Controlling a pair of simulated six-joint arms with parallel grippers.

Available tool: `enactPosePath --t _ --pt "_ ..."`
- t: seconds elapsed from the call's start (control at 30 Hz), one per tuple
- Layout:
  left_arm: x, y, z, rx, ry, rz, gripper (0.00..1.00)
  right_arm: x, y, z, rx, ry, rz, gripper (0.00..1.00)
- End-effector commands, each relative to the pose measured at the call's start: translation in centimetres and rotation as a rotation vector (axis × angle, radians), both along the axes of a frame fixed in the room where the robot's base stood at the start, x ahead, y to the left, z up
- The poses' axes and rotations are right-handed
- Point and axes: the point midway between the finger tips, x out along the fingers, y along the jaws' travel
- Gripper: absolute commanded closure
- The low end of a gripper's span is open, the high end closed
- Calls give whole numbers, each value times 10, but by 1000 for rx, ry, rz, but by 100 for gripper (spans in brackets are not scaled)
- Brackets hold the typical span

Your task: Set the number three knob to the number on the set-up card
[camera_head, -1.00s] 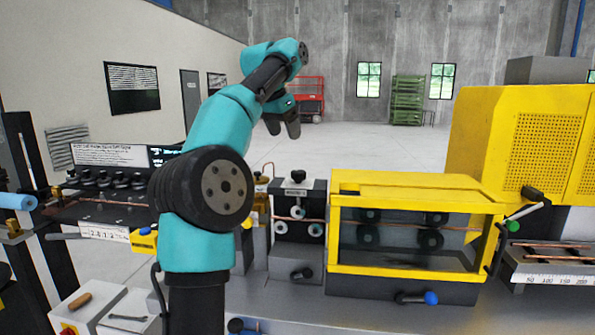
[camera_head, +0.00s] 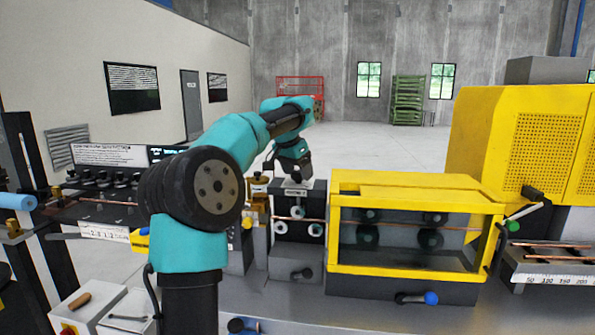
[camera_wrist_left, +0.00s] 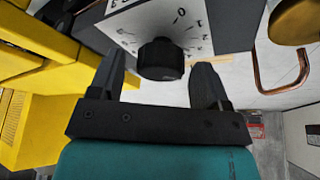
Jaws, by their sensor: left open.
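A round black knob (camera_wrist_left: 160,59) on a white dial plate (camera_wrist_left: 190,22) with printed numbers and tick marks shows in the left wrist view. My left gripper (camera_wrist_left: 158,66) is open, with one finger on each side of the knob and visible gaps. In the head view my left gripper (camera_head: 293,172) is above the small roller unit (camera_head: 297,227) with the label plate on top; the knob is hidden there. A white card with text (camera_head: 107,155) stands at the left, too small to read. My right gripper is not in view.
A yellow-framed guard box (camera_head: 416,180) stands right of the roller unit. A row of black knobs (camera_head: 102,178) lies at the left. A copper tube (camera_wrist_left: 262,68) shows near the dial in the wrist view, beside a brass part (camera_wrist_left: 295,20).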

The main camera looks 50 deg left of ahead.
Motion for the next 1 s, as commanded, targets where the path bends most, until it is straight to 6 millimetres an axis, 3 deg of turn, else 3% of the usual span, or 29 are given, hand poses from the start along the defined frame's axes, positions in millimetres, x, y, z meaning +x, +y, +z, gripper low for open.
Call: enactPosePath --t 0.27,0.77,1.0 --pt "1 0 -1 0 0 0 30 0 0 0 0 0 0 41" --pt "0 0 -1 0 0 0 78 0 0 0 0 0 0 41" --pt "0 0 -1 -1 0 13 78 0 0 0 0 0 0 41"
